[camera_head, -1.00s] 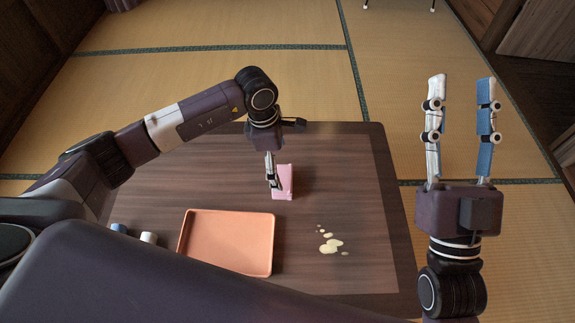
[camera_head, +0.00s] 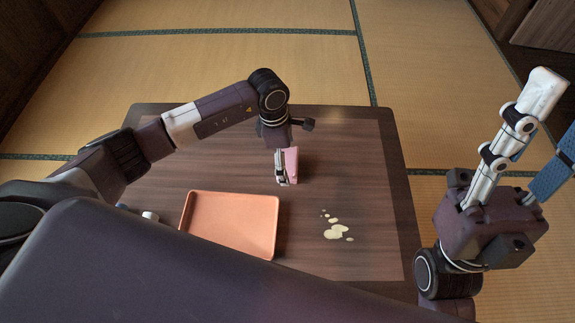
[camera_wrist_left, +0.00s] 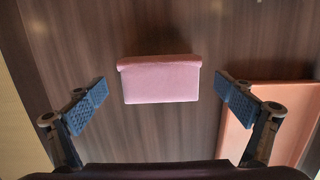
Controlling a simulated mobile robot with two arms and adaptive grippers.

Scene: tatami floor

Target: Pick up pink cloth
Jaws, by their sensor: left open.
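The pink cloth (camera_head: 292,162) stands as a small folded block on the dark wooden table (camera_head: 345,150). My left gripper (camera_head: 282,181) points down at it and hides part of its left side in the head view. In the left wrist view the cloth (camera_wrist_left: 160,82) lies between and ahead of the two open blue-padded fingers, with a gap on both sides. My right gripper (camera_head: 557,115) is open and empty at the right, away from the cloth, with one finger cut by the picture edge.
An orange tray (camera_head: 232,222) lies on the table left of a pale spill (camera_head: 337,231). It also shows at the right of the left wrist view (camera_wrist_left: 292,88). A small white item (camera_head: 150,215) stands left of the tray. Tatami floor surrounds the table.

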